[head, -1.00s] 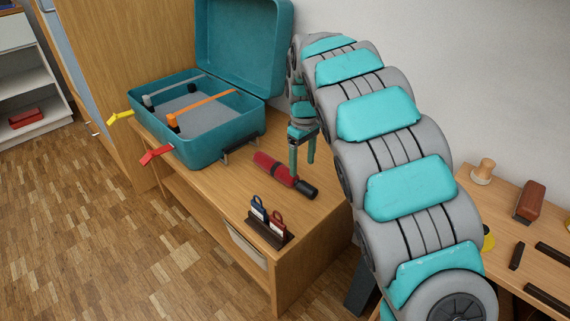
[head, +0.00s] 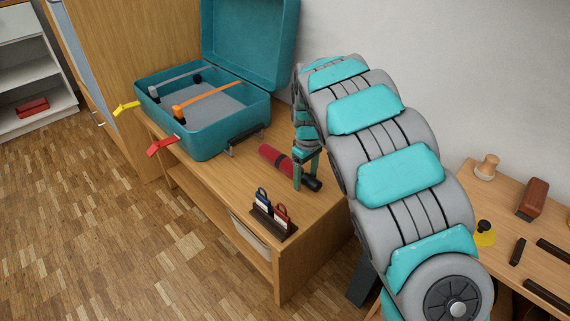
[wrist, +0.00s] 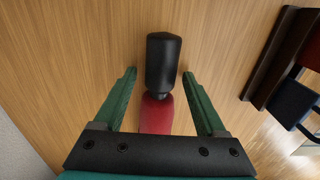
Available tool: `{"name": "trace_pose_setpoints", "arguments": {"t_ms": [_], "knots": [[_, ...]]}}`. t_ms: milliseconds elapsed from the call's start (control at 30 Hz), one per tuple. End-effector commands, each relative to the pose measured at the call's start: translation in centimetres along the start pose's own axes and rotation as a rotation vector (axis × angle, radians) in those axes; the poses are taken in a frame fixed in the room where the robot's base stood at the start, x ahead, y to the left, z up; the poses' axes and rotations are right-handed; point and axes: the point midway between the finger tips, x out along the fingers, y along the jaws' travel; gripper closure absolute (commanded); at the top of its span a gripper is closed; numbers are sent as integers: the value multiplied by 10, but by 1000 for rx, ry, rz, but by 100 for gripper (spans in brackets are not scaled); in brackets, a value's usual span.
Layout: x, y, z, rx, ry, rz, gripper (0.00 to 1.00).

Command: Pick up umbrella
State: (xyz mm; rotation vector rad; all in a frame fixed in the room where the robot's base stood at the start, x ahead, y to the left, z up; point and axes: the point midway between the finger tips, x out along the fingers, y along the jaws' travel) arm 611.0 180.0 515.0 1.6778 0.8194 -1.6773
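The folded umbrella, with a red body (head: 275,158) and a black handle (head: 313,184), lies on the wooden cabinet top (head: 215,178). In the wrist view its black handle (wrist: 163,62) points away from my gripper, and part of its red body (wrist: 157,112) shows between the fingers. My gripper (head: 306,180) is open, pointing down over the handle end. In the wrist view the green fingers of my gripper (wrist: 160,75) stand on either side of the umbrella with visible gaps. The palm hides the rest of the red body there.
An open teal case (head: 205,140) stands behind left of the umbrella. A dark holder (head: 268,223) with blue and red-handled items is near the front edge. A wall is behind; a second table (head: 500,215) with small objects is at right.

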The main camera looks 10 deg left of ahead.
Motion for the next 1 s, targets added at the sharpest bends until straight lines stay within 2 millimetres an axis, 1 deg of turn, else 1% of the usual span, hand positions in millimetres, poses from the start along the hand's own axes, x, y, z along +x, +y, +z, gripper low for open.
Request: {"name": "trace_pose_setpoints", "arguments": {"t_ms": [33, 67, 600, 633, 1000], "knots": [[0, 0, 0, 0, 0, 0, 33], [0, 0, 0, 0, 0, 0, 37], [0, 0, 0, 1, 0, 0, 97], [0, 0, 0, 1, 0, -1, 100], [0, 0, 0, 1, 0, 0, 100]]}}
